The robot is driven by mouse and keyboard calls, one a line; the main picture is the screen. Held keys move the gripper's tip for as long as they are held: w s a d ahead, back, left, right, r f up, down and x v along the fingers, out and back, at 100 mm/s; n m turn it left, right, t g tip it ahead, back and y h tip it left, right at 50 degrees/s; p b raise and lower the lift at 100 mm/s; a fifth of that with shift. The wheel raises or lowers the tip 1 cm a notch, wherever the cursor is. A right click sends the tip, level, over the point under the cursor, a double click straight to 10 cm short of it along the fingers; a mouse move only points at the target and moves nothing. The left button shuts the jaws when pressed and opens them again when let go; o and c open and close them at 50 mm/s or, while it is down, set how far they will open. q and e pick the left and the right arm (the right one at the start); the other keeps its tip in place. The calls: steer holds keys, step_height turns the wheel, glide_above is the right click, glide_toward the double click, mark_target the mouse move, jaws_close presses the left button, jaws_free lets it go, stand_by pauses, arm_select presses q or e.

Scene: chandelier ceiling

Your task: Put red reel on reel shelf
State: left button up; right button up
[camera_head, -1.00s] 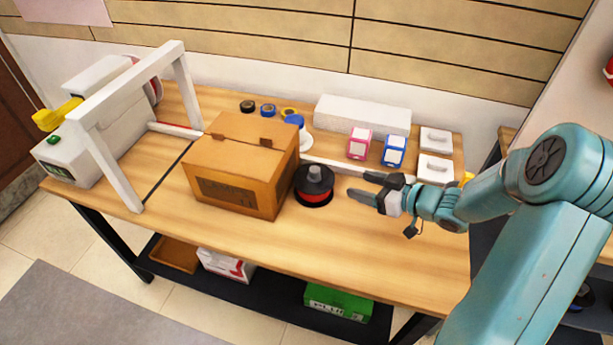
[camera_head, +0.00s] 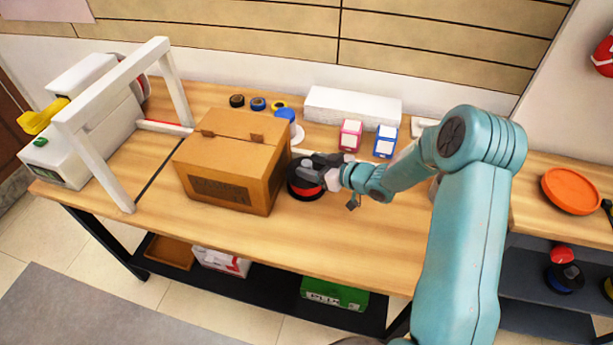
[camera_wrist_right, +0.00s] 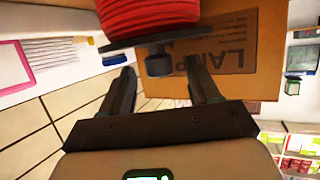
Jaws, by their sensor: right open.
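The red reel (camera_head: 304,190) stands on the wooden table beside the cardboard box, with black flanges and a red winding. In the right wrist view the red winding (camera_wrist_right: 148,14) fills the top, with a black knob on the flange. My right gripper (camera_head: 318,165) is open over the reel in the head view. In the wrist view its fingers (camera_wrist_right: 160,84) lie to either side of the knob, not closed on it. A dark shelf (camera_head: 530,290) at the right holds reels, including a blue one (camera_head: 565,278); it looks like the reel shelf. My left gripper is not in view.
The cardboard box (camera_head: 231,165) stands close left of the reel. Tape rolls (camera_head: 258,103), small pink and blue boxes (camera_head: 385,141) and a long white box (camera_head: 352,106) lie behind. An orange disc (camera_head: 572,190) lies above the shelf. The table's front is clear.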

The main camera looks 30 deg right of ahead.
steer(key=shift+x, duration=1.25)
jaws_close()
steer(key=shift+r, duration=0.15)
